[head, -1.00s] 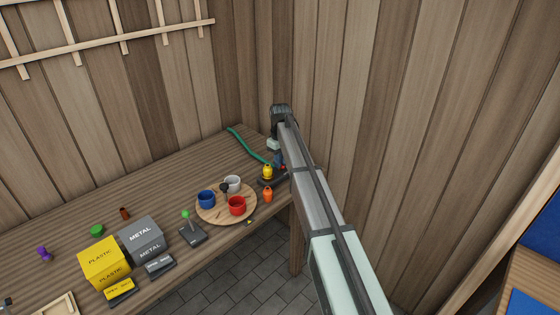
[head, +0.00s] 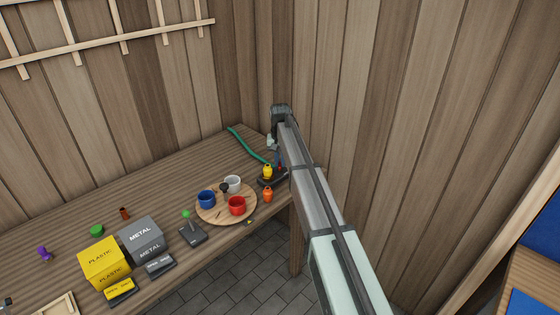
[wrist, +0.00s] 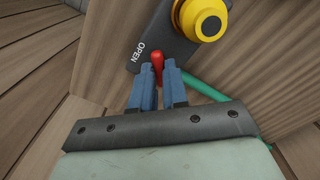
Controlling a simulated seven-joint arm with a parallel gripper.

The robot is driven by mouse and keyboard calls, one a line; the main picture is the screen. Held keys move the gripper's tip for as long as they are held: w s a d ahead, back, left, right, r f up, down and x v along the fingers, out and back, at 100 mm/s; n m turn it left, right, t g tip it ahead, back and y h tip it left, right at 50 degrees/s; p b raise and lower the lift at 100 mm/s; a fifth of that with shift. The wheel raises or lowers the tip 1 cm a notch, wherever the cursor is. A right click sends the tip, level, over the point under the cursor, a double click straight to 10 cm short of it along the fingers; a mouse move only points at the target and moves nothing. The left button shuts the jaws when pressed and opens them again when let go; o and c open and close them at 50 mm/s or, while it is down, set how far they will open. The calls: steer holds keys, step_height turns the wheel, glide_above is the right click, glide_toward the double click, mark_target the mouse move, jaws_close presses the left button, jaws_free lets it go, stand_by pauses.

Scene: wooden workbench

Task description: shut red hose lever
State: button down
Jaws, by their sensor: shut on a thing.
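The red lever (wrist: 157,55) shows in the wrist view as a short rounded handle, next to the word OPEN on a dark base plate (wrist: 150,38). My gripper (wrist: 158,70) has its blue fingers on either side of the lever and is shut on it. The lever's lower part is hidden between the fingers. A yellow knob (wrist: 207,20) stands on the same plate. The green hose (wrist: 205,88) runs out behind the fingers. In the head view, my gripper (head: 278,163) is over the base plate (head: 268,183), beside the yellow knob (head: 267,171).
An orange bottle-like object (head: 267,194) stands near the bench's front edge. To its left is a round wooden tray (head: 222,219) with blue, white and red mugs. Yellow and grey boxes stand farther left. The wooden wall is close behind and to the right.

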mark_target(280, 164)
steer(key=m, duration=0.4)
steer(key=shift+m, duration=2.2)
steer(key=c, duration=1.1)
jaws_free()
steer(key=shift+c, duration=0.2)
steer(key=shift+r, duration=0.15)
step_height(280, 164, up, 14)
steer(key=shift+f, duration=0.2)
